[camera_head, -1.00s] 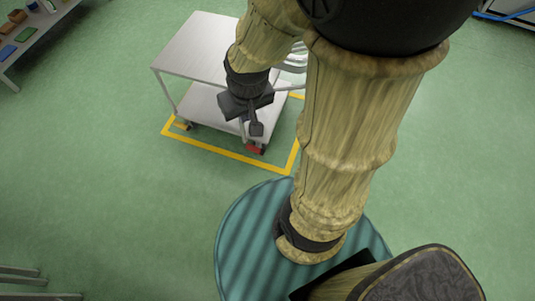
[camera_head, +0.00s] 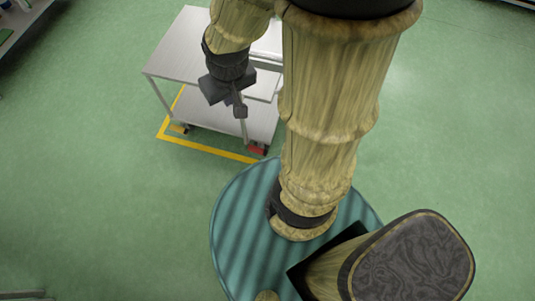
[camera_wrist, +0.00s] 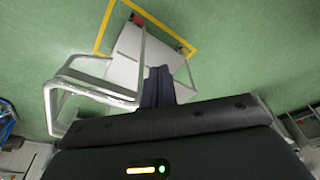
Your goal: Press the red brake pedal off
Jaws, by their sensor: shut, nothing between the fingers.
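The red brake pedal (camera_head: 257,150) sits low at the near right caster of a metal cart (camera_head: 180,55). It also shows as a small red patch (camera_wrist: 187,49) at a lower corner of the cart in the wrist view. Whether it is pressed or raised is too small to tell. My gripper (camera_head: 240,111) is shut and empty, pointing down at the cart's near side. In the head view it appears above and left of the pedal, apart from it. In the wrist view the dark fingers (camera_wrist: 158,88) cover part of the cart.
An orange part (camera_head: 178,127) is at the near left caster. A yellow floor outline (camera_head: 200,147) surrounds the cart. A tubular handle (camera_wrist: 95,88) stands out in the wrist view. A shelf (camera_head: 20,22) stands far left. The green floor left of the cart is clear.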

